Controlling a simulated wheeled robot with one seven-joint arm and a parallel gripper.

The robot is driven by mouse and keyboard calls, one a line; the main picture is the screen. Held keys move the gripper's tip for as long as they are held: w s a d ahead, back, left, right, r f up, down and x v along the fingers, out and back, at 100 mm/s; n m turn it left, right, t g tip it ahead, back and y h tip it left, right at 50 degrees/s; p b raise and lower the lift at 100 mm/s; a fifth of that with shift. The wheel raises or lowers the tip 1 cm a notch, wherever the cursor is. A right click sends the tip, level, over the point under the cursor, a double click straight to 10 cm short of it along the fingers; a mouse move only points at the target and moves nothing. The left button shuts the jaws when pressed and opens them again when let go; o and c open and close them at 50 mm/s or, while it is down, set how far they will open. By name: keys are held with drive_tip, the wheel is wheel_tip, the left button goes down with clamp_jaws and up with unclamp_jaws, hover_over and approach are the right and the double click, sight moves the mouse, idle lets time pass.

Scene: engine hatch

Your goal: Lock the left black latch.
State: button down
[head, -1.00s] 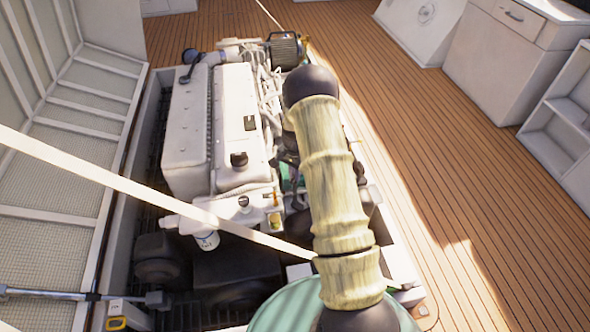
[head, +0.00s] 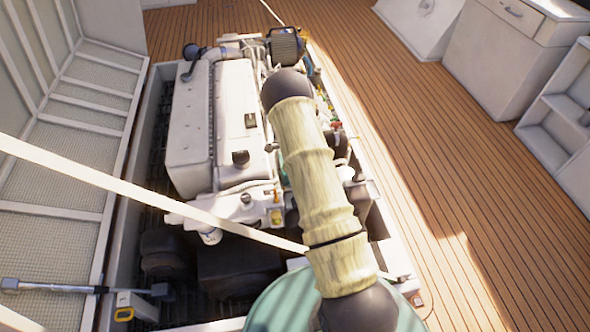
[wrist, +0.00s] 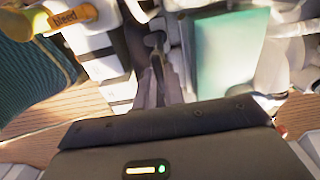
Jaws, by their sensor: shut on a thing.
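In the wrist view my gripper (wrist: 160,72) reaches up from the dark housing at the bottom, its two narrow grey fingers close together. They are shut on a small dark part (wrist: 155,39) at their tips, which looks like the black latch. Its shape and whether it is locked cannot be made out. In the head view my arm covers the gripper and the place it holds. The white engine (head: 215,120) lies to the left of my arm, with black fittings (head: 240,157) on its top.
An orange "bleed" tag (wrist: 66,20) and a pale green block (wrist: 228,52) flank the fingers in the wrist view. The raised hatch lid (head: 60,150) stands left of the engine. Wooden deck (head: 450,170) lies open on the right, with white cabinets (head: 510,60) beyond.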

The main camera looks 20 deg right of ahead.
idle(0.4)
drive_tip(key=c, duration=1.5)
unclamp_jaws()
drive_tip(key=shift+r, duration=0.1)
wheel_tip(320, 180, up, 17)
drive_tip(key=shift+r+p, duration=0.15)
drive_tip(key=shift+p, duration=0.95)
